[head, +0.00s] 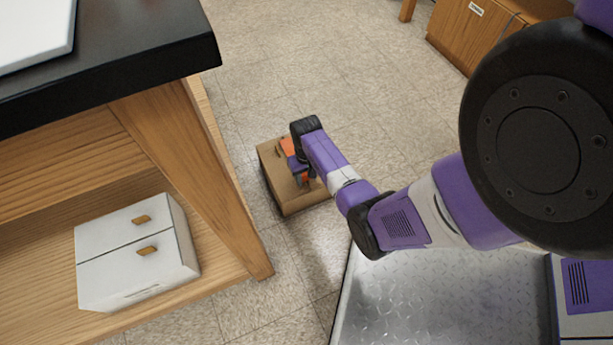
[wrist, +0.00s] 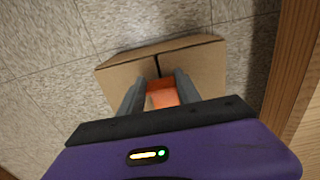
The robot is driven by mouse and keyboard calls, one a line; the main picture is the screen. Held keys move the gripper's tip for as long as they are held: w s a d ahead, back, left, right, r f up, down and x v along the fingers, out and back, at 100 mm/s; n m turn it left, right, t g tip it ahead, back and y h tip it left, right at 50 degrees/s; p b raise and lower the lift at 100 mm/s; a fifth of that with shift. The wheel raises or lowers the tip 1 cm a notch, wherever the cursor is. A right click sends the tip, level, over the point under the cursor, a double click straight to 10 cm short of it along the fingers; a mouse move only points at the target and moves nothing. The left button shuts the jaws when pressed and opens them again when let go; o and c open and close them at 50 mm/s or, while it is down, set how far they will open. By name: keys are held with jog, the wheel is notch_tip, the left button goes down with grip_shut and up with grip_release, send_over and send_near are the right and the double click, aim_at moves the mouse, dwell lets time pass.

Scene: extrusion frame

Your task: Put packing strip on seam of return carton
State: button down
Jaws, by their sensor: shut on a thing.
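The return carton (head: 293,201) is a brown cardboard box on the tiled floor, beside the wooden bench leg. In the wrist view the carton (wrist: 205,62) shows its top with a dark seam line running away from my gripper. My gripper (wrist: 160,88) is over the carton top, its grey fingers shut on an orange piece, which I take to be the packing strip (wrist: 162,97). In the head view my gripper (head: 303,178) is partly hidden by my arm, with orange (head: 287,146) showing beside it. I cannot tell whether the strip touches the carton.
A wooden bench with a black top (head: 120,60) stands at the left. Its lower shelf holds a white two-drawer box (head: 138,250). The bench leg (head: 200,170) is close to the carton. A wooden cabinet (head: 470,35) is at the back right. The floor behind the carton is clear.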

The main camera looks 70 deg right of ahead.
jog(key=shift+f+b, duration=0.3)
jog(key=shift+f, duration=0.2)
jog(key=c, duration=0.8)
grip_release()
jog(key=shift+o, duration=0.2)
jog(key=shift+r, duration=0.15)
notch_tip(320, 180, up, 8)
jog(key=p, duration=0.4)
jog(key=shift+f+p, duration=0.2)
jog(key=shift+p, duration=0.15)
